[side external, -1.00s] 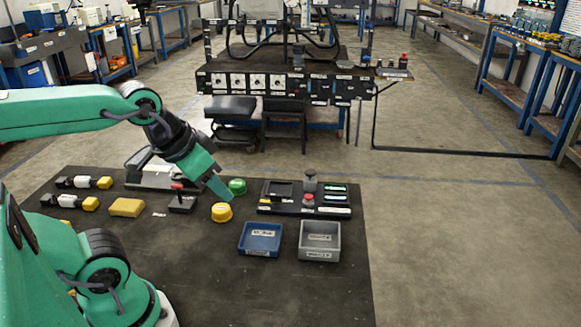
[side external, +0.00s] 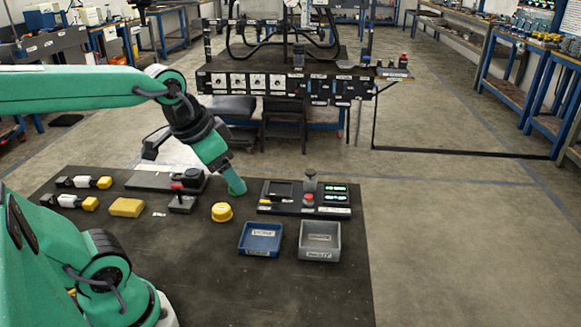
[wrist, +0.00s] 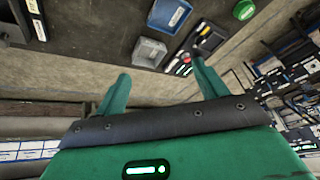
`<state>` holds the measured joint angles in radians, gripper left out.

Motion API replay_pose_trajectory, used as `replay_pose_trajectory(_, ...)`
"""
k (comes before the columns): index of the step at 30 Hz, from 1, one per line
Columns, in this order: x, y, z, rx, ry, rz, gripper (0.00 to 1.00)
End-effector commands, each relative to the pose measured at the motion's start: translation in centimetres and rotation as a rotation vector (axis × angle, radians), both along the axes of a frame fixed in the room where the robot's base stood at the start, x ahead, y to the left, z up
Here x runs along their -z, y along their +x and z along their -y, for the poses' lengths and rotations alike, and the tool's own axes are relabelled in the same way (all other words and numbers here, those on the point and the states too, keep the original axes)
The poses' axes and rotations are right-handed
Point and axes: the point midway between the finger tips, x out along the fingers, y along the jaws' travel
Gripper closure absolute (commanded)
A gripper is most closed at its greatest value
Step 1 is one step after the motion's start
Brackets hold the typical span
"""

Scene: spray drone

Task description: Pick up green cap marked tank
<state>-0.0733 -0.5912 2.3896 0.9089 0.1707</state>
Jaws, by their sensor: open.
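The green round cap (wrist: 243,9) shows at the top edge of the wrist view, beyond my fingertips and apart from them. Any marking on it is too small to read. My gripper (wrist: 161,82) is open, with its two green fingers spread and nothing between them. In the side external view my gripper (side external: 236,188) points down at the spot beside the dark panel, in front of the green cap. It hides the cap there, so I cannot tell how close they are in that view.
A yellow cap (side external: 221,212) stands just nearer. A dark panel (side external: 284,208) with a red button is to the right. A blue tray (side external: 241,245) and a grey tray (side external: 301,249) stand in front. A yellow block (side external: 126,207) lies to the left. The front mat is clear.

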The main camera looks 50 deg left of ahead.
Motion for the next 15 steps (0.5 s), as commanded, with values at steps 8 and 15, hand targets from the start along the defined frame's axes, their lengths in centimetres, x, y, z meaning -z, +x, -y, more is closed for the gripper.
replay_pose_trajectory(8, 0.1, 4.6, -3.5, 0.108, 0.075, -0.092, 0.28)
replay_pose_trajectory(15, 1.2, 8.3, -7.1, 0.212, 0.123, -0.168, 0.28)
